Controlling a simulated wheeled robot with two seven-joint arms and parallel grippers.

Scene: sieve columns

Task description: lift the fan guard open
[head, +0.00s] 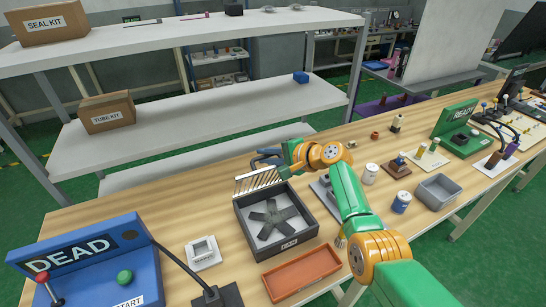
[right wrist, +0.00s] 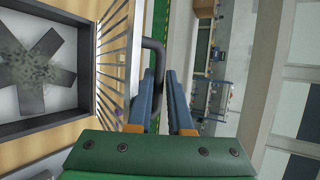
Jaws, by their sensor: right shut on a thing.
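The fan box (head: 290,242) is a dark square frame on the wooden bench, with a grey fan (head: 270,219) inside. It also shows at the left of the right wrist view (right wrist: 80,113). The fan guard (head: 258,182), a row of pale bars, stands raised at the far side of the box, leaving the fan uncovered. The guard's bars also show in the right wrist view (right wrist: 115,50). My right gripper (head: 265,157) is at the guard's upper edge, shut on its dark handle (right wrist: 154,48). My left gripper is not in view.
A blue DEAD panel (head: 85,262) stands at the left, with a small white box (head: 203,253) beside the fan box. An orange tray (head: 300,273) lies in front. Jars, a grey bin (head: 438,190) and a green READY panel (head: 458,128) stand right. White shelves (head: 200,110) rise behind.

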